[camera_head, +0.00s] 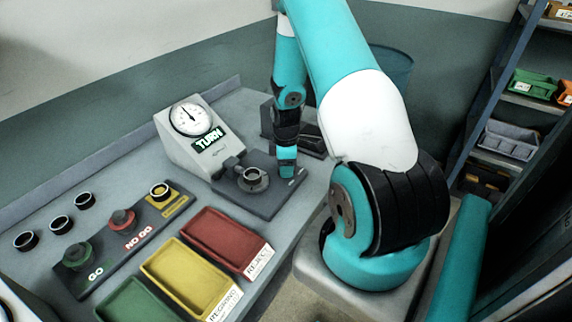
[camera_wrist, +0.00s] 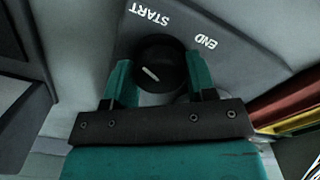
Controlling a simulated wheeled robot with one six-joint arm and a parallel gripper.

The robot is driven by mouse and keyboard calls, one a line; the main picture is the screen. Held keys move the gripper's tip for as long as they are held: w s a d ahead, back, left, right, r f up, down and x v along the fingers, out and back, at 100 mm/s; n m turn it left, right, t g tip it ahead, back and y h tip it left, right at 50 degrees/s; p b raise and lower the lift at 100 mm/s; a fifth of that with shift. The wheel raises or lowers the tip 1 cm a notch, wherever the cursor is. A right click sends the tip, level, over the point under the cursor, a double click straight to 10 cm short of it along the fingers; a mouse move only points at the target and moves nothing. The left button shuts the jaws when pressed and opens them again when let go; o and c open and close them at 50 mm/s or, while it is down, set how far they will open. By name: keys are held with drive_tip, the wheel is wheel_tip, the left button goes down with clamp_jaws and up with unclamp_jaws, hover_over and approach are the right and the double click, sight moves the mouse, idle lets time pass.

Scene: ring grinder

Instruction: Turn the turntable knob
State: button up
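The turntable knob (camera_wrist: 160,66) is round and black with a white pointer line, and shows in the wrist view. It sits on a grey plate with the words START (camera_wrist: 148,14) and END (camera_wrist: 206,42). The pointer line slants up and left, roughly towards START. My gripper (camera_wrist: 160,75) has one teal finger on each side of the knob, with no clear gap, and looks shut on it. In the head view my gripper (camera_head: 287,172) points down at the right part of the dark turntable base (camera_head: 262,204) and hides the knob. The turntable (camera_head: 253,178) holds a ring.
A dial gauge (camera_head: 190,118) on a grey housing with a TURN sign (camera_head: 208,139) stands behind and left. Red (camera_head: 222,240), yellow (camera_head: 190,278) and green (camera_head: 138,303) trays lie in front. Loose rings (camera_head: 60,225) and a button panel (camera_head: 122,235) are at left.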

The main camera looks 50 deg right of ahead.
drive_tip(key=c, duration=0.4)
drive_tip(key=shift+m, duration=0.4)
drive_tip(key=m+b, duration=0.2)
drive_tip(key=m, duration=0.3)
drive_tip(key=m+b, duration=0.1)
drive_tip(key=m, duration=0.5)
drive_tip(key=shift+m, duration=0.4)
drive_tip(key=m+b, duration=0.1)
drive_tip(key=m, duration=0.5)
drive_tip(key=m+b, duration=0.1)
drive_tip(key=m, duration=0.5)
drive_tip(key=shift+m, duration=0.3)
